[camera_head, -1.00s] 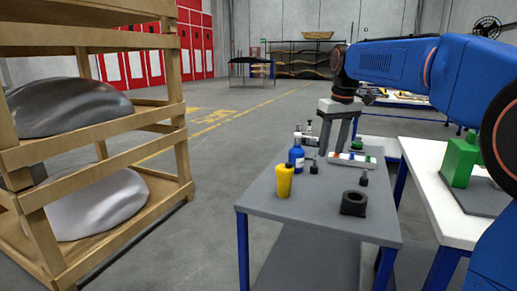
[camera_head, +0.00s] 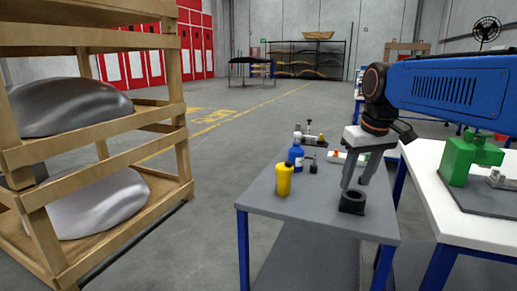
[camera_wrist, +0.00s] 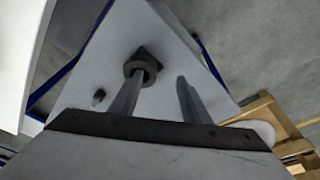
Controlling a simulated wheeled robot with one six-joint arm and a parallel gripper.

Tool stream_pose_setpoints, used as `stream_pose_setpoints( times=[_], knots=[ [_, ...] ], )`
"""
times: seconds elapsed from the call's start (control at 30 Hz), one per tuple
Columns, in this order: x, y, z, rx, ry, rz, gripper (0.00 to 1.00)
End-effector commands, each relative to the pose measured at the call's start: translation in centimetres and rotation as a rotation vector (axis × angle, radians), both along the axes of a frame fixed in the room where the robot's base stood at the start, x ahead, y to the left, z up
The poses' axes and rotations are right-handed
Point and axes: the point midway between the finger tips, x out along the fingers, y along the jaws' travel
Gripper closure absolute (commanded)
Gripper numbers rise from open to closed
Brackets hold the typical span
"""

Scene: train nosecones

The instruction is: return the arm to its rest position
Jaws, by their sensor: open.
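My gripper (camera_head: 356,178) is open and empty. In the head view it points down over the front right part of the grey table (camera_head: 300,205). Its fingers are just above and behind a black ring-shaped block (camera_head: 352,203), and they partly overlap it in the picture. In the wrist view the two fingers of my gripper (camera_wrist: 158,95) are spread apart. The black block (camera_wrist: 143,65) shows there beyond the left finger. I cannot tell whether a finger touches it.
A yellow bottle (camera_head: 284,180), a blue bottle (camera_head: 296,156) and small dark items stand on the table's left part. A white table (camera_head: 440,185) with a green device (camera_head: 465,155) is at right. A wooden rack (camera_head: 95,150) with nosecones stands left. The floor between is clear.

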Motion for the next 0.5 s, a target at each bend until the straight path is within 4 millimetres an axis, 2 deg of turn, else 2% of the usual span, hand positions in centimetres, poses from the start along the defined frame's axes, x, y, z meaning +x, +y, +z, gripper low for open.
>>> stream_pose_setpoints(
  times=[0.03,0.1,0.27,0.5],
  knots=[
    [-1.8,-0.3,-0.7,0.001,-0.01,-0.016,0.57],
    [-3.9,-0.7,-1.8,0.004,-0.024,-0.037,0.57],
    [-8.7,-1.4,-4.7,0.011,-0.058,-0.085,0.57],
    [-15.4,-2.4,-9.9,0.022,-0.108,-0.157,0.57]
  ],
)
